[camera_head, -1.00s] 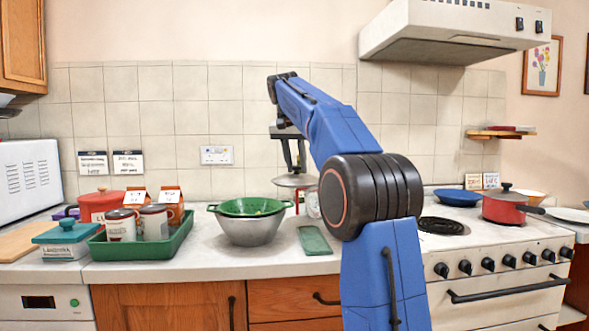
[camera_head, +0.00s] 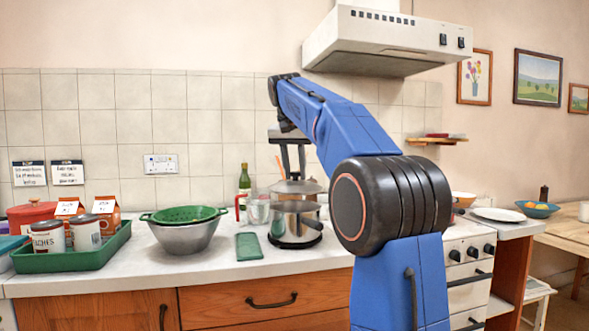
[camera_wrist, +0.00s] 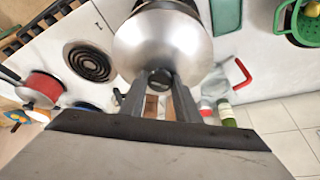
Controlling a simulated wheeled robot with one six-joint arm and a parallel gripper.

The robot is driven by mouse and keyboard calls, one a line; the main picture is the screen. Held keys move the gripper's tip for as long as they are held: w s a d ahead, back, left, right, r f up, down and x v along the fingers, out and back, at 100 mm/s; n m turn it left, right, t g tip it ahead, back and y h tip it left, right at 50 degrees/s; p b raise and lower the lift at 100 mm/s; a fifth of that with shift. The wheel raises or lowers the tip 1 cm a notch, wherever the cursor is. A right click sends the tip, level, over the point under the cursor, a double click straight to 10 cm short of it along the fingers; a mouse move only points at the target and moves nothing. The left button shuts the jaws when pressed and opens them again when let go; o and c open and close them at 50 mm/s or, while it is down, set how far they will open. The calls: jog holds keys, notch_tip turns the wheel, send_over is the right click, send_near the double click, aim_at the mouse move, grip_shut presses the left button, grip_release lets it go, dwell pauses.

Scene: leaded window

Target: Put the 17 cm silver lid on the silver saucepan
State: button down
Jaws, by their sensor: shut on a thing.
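My gripper (camera_head: 293,172) is shut on the dark knob of the silver lid (camera_head: 299,187), which hangs level below the fingers. In the wrist view my gripper (camera_wrist: 160,92) grips the knob and the round lid (camera_wrist: 170,45) fills the upper middle. A shiny silver pot (camera_head: 291,222), apparently the saucepan, stands on the counter on a dark base, below the lid in the head view. The lid overlaps the pot's top there, so I cannot tell whether they touch. The lid hides most of the pot in the wrist view.
A green board (camera_head: 249,246) lies left of the pot, beside a grey bowl holding a green colander (camera_head: 184,214). A green bottle (camera_head: 244,180), a red-handled glass (camera_head: 257,210) and the tiled wall are behind. The stove's red pan (camera_wrist: 40,88) shows in the wrist view.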

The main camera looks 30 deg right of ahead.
aim_at(294, 182)
jog(key=shift+f, duration=2.25)
jog(key=shift+f, duration=0.6)
dwell(1.0)
jog(key=c, duration=0.7)
grip_release()
jog(key=shift+r, duration=3.5)
